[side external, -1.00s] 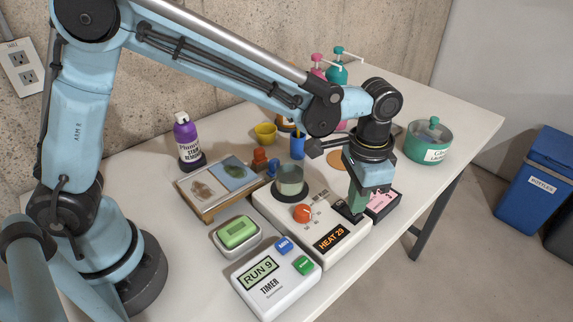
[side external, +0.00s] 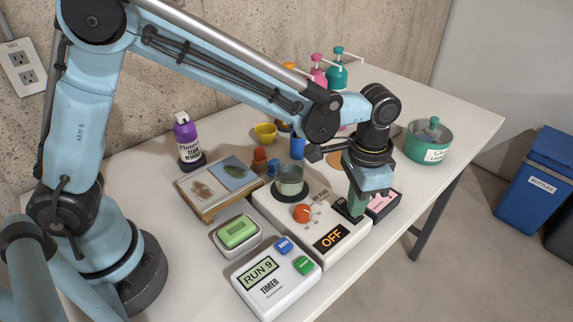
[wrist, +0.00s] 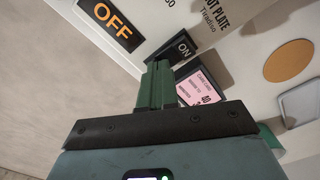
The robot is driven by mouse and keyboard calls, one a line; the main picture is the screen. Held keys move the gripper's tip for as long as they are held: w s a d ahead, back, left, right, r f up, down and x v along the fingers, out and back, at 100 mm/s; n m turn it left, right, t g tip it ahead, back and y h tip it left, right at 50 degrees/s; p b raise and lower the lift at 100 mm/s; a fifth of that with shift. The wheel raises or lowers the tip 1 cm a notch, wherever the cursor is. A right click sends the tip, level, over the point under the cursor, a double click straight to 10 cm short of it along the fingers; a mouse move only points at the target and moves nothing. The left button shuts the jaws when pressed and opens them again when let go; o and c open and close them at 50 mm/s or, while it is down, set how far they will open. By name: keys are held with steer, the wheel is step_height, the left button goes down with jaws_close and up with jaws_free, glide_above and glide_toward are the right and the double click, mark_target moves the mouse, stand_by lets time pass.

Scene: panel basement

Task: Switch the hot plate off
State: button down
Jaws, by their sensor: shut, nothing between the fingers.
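The hot plate (side external: 272,212) is a white box on the table with an orange knob (side external: 302,213). Its display (side external: 331,237) reads OFF, and the display in the wrist view (wrist: 112,25) reads the same. A beaker (side external: 290,181) of greenish liquid stands on its round dark plate. A black rocker switch (wrist: 180,48) marked ON sits on the right end of the box. My gripper (side external: 356,211) is shut and empty, pointing down at this switch. Its green fingers (wrist: 157,72) are just beside the switch in the wrist view; I cannot tell whether they touch it.
A pink-faced black box (side external: 382,204) stands right behind my fingers. The timer (side external: 275,282) reads RUN 9, in front of the hot plate. A framed sample board (side external: 218,186), a green-topped dish (side external: 237,233) and a green pot (side external: 428,142) stand around. The table's front right is bare.

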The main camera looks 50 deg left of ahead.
step_height(320, 180, up, 7)
stand_by(0.8)
steer(key=shift+f, duration=0.1)
steer(key=shift+a, duration=0.1)
steer(key=s+a+n+t, duration=0.3)
steer(key=s+a, duration=0.2)
steer(key=a, duration=0.4)
steer(key=s+a+r+n+t, duration=0.1)
steer(key=s+a+n+t, duration=0.2)
steer(key=a, duration=0.7)
steer(key=shift+s+r+t, duration=0.3)
steer(key=shift+s+t, duration=0.3)
steer(key=shift+s, duration=0.3)
